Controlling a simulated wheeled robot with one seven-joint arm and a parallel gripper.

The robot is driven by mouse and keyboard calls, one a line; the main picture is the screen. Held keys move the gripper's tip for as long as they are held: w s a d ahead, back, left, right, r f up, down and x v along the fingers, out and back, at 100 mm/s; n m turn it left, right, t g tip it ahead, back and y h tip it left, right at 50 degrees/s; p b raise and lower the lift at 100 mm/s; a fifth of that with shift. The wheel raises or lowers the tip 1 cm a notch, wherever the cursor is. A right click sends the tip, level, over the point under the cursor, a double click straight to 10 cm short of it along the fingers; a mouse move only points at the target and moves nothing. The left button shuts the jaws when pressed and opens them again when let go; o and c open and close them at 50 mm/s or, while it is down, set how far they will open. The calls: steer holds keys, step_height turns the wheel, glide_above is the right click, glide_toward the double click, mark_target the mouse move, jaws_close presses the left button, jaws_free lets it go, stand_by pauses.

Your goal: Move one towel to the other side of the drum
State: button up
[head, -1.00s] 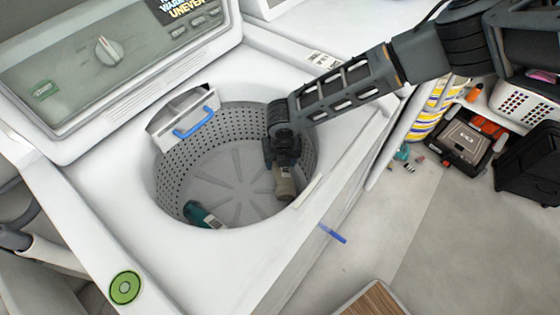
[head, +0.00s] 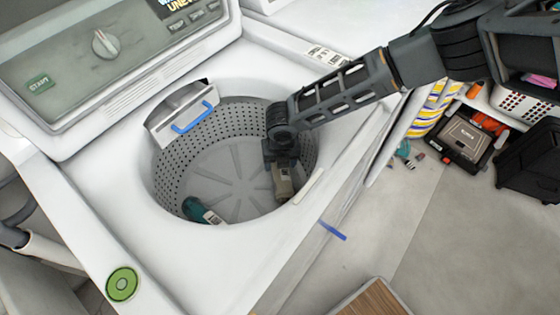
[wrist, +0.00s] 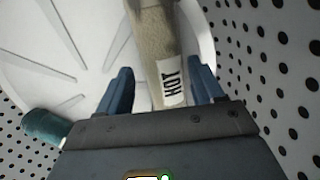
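A beige rolled towel (head: 283,186) with a white printed label lies at the right side of the drum (head: 225,190). In the wrist view the beige towel (wrist: 158,45) runs lengthwise between the two fingers of my gripper (wrist: 162,75). The fingers are open, with a clear gap on the left side and a small one on the right. In the head view my gripper (head: 281,162) is inside the drum, over the beige towel and partly hiding it. A teal rolled towel (head: 200,211) lies at the drum's front left; it also shows in the wrist view (wrist: 44,126).
The perforated drum wall and the white washer rim (head: 110,190) surround my gripper. A dispenser with a blue handle (head: 193,120) sits at the back left of the opening. A black toolbox (head: 468,137) and a white basket (head: 520,103) stand at the right.

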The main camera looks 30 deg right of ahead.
mark_target(281, 171)
steer(key=o, duration=0.3)
steer(key=shift+r+p, duration=0.45)
steer(key=shift+p, duration=0.05)
steer(key=r, duration=0.4)
steer(key=s+r, duration=0.1)
steer(key=r, duration=0.7)
steer(key=shift+s+a+r, duration=0.1)
steer(key=shift+s+a, duration=0.1)
steer(key=shift+a, duration=0.1)
steer(key=shift+a, duration=0.1)
